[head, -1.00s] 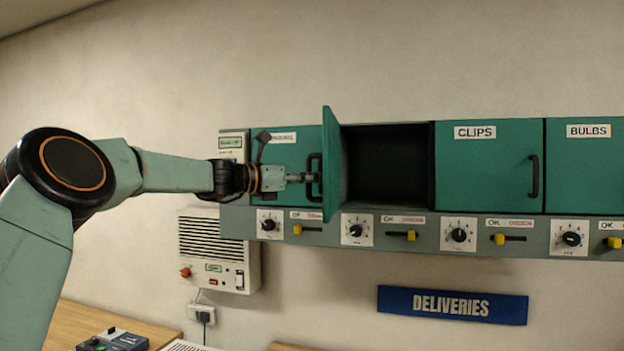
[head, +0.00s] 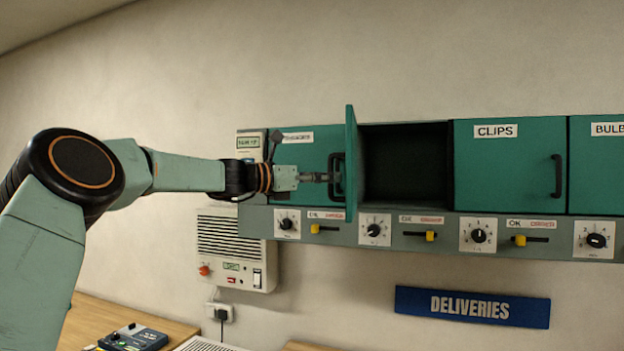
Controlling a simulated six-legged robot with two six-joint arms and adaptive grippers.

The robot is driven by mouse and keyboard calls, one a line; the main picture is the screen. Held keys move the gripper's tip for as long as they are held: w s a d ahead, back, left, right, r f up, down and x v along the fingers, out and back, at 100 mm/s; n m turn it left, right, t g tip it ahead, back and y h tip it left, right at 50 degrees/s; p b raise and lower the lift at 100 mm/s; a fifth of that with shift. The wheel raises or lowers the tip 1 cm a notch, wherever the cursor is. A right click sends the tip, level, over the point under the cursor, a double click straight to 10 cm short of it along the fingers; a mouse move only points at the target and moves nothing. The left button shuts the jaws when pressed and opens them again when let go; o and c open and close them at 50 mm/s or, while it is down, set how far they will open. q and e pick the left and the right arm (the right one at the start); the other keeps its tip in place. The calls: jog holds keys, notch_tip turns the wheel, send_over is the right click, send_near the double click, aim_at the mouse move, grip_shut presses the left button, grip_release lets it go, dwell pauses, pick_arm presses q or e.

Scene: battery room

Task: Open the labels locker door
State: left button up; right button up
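A green locker door (head: 351,165) stands swung out, almost edge-on to me, beside an open dark compartment (head: 408,165). Its label is not visible, so I cannot read whether it is the labels locker. My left gripper (head: 322,177) is at the left of this door, its fingertips near a dark handle (head: 337,178). I cannot tell which door this handle belongs to, or whether the fingers are closed on it. My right gripper is out of view.
Shut lockers are the clips door (head: 510,168), the bulbs door (head: 598,170) and a leftmost door (head: 298,160) with an unclear label. Dials and yellow sliders line the panel below. A white wall unit (head: 235,245) and a deliveries sign (head: 472,306) hang lower.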

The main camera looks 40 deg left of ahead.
pick_arm(q)
jog(key=v, duration=0.6)
jog(key=shift+s, duration=0.15)
jog(key=shift+s+d, duration=0.1)
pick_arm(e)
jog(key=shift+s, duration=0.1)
pick_arm(q)
jog(key=shift+s+r, duration=0.15)
jog(key=shift+s, duration=0.15)
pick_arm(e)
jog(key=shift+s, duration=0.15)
pick_arm(q)
jog(key=shift+w, duration=0.1)
